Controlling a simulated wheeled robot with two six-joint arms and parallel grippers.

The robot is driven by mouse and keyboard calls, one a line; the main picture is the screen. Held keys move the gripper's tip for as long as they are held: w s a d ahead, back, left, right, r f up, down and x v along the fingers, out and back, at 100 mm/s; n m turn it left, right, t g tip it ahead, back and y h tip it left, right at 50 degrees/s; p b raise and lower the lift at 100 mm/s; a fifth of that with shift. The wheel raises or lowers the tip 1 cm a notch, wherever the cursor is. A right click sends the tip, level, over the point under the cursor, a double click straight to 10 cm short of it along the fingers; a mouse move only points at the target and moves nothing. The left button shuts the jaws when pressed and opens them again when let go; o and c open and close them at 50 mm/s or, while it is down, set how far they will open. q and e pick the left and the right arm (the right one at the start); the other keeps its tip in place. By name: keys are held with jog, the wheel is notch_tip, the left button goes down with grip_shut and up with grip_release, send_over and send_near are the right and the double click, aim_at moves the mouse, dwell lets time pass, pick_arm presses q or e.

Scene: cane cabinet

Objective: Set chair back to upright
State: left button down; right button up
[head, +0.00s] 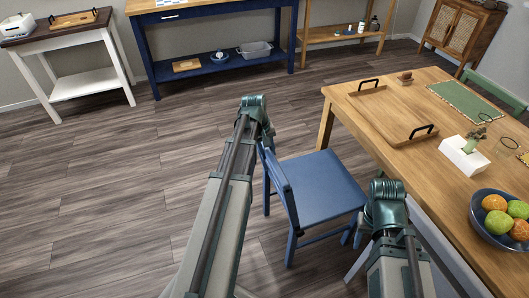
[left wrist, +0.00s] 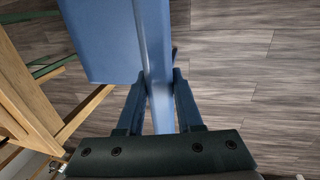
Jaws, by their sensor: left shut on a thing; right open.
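A blue chair (head: 318,188) stands beside the wooden table, its seat facing up and its back on the left side of the seat. It looks upright or nearly so; I cannot tell whether every leg touches the floor. My left gripper (head: 266,143) is at the top of the chair back. In the left wrist view, the fingers of my left gripper (left wrist: 160,100) are on either side of the blue chair back (left wrist: 159,70) and shut on it. My right arm is in the head view at the lower right, but its gripper is hidden.
The wooden table (head: 350,112) at right holds a tray (head: 395,118), a white planter (head: 463,157) and a fruit bowl (head: 487,228). A blue console (head: 222,75) and a white side table (head: 85,85) stand at the back. The floor (head: 110,190) at left is clear.

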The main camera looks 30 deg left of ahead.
pick_arm(q)
jog(key=w+d+g+y, duration=0.1)
jog(key=w+d+g, duration=0.1)
jog(key=w+d, duration=0.2)
jog(key=shift+w+d+r+y+p, duration=0.3)
jog(key=shift+w+d+y+p, duration=0.1)
jog(key=shift+w, duration=0.35)
jog(key=c, duration=0.6)
grip_release()
jog(key=shift+o, duration=0.2)
jog(key=shift+r, duration=0.2)
notch_tip(320, 180, up, 14)
jog(key=p, duration=1.3)
jog(key=shift+f+p, duration=0.25)
jog(key=shift+p, duration=0.15)
jog(key=shift+w, duration=0.1)
